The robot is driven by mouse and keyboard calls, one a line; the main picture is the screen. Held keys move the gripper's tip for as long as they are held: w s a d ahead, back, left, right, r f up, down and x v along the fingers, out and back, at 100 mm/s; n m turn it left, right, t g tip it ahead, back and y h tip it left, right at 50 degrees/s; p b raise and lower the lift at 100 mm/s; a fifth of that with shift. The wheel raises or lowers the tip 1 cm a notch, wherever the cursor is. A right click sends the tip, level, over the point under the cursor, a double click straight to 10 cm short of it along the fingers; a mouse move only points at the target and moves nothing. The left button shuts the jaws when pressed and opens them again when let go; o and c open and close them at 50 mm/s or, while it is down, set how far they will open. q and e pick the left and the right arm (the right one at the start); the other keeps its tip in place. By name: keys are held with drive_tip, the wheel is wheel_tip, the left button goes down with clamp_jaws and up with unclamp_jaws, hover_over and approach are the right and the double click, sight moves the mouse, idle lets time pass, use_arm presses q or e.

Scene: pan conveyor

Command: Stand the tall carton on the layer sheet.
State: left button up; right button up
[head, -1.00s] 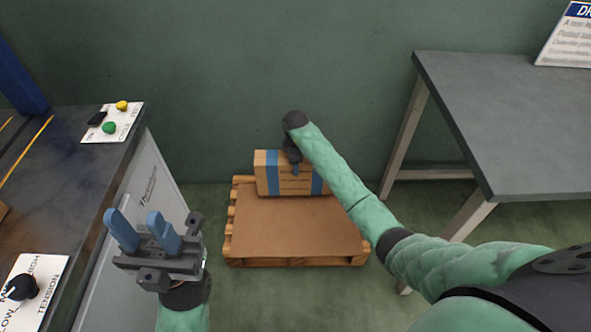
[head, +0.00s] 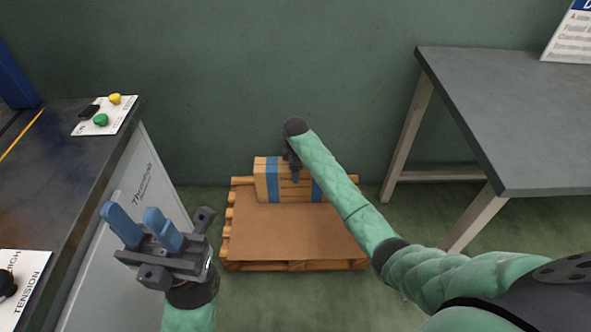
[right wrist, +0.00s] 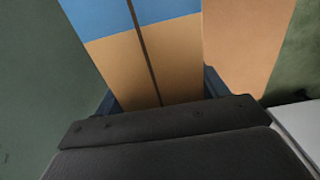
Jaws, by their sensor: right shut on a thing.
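The carton (head: 273,180) is tan with blue bands and is at the back of the brown layer sheet (head: 285,237), longer across than high. My right gripper (head: 295,172) is shut on it from above, partly hidden by my own arm. In the right wrist view the carton (right wrist: 150,62) fills the space between the fingers, its dark seam running between them. The sheet (right wrist: 243,40) shows beside it. I cannot tell whether the carton's underside bears on the sheet. My left gripper (head: 129,212) is open and empty, left of the pallet.
The sheet lies on a wooden pallet (head: 290,266) against a green wall. A dark conveyor counter (head: 60,190) with buttons and a knob is at left. A grey table (head: 510,120) stands at right. The front of the sheet is clear.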

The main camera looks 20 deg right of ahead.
drive_tip(key=o, duration=1.9)
drive_tip(key=shift+f, duration=0.1)
wheel_tip(320, 180, up, 12)
drive_tip(key=p, duration=0.2)
drive_tip(key=shift+p, duration=0.3)
